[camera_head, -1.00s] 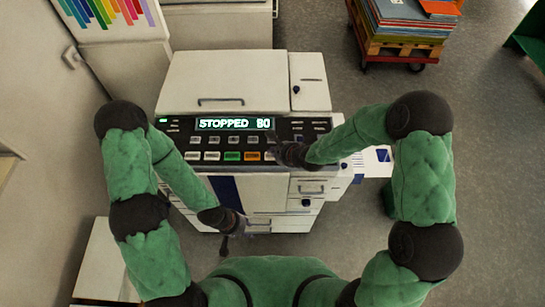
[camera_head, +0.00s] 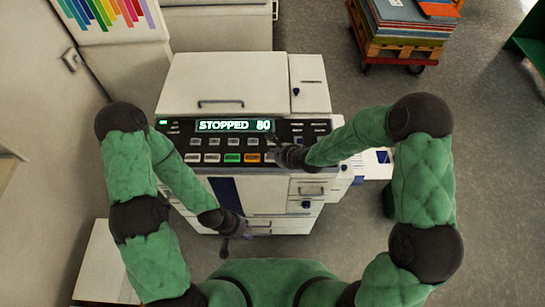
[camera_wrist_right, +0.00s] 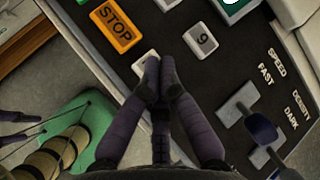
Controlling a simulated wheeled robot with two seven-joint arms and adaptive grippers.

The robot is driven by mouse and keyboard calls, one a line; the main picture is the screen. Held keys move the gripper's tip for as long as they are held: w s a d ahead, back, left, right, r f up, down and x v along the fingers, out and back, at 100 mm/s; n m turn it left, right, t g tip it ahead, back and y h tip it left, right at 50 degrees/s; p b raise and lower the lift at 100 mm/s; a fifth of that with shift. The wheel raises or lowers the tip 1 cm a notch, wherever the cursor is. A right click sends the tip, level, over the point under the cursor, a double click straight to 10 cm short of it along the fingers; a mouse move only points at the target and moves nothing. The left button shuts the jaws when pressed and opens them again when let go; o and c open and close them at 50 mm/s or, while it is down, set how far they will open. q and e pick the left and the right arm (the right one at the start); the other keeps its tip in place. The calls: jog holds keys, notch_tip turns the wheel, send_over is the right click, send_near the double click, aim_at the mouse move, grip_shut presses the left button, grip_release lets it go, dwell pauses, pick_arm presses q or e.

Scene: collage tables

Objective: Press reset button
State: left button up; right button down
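The copier's dark control panel (camera_head: 180,142) has a lit display (camera_head: 234,126) reading "STOPPED 80". Its lower row has grey buttons, a green button (camera_head: 232,158) and an orange button (camera_head: 252,158), marked STOP in the right wrist view (camera_wrist_right: 115,25). My right gripper (camera_head: 273,153) is over the panel, just right of the orange button. In the right wrist view its fingertips (camera_wrist_right: 153,72) are together over a pale button (camera_wrist_right: 143,62), mostly hidden, its label unreadable. I cannot tell whether they touch it. My left gripper (camera_head: 225,243) hangs by the copier's front, too small to judge.
A grey "9" button (camera_wrist_right: 200,41) is beside the fingers, and speed and density keys (camera_wrist_right: 238,103) lie to the right. The copier's white lid (camera_head: 222,80) is behind the panel. A red cart (camera_head: 405,50) with stacked boards stands at the back right.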

jog(key=shift+f, duration=0.2)
jog(key=shift+f, duration=0.25)
jog(key=shift+f+b, duration=0.35)
dwell(0.9)
jog(key=shift+r, duration=0.1)
jog(key=shift+r+p, duration=0.7)
notch_tip(320, 180, up, 5)
jog(key=p, duration=0.4)
jog(key=shift+r, duration=0.1)
dwell(0.5)
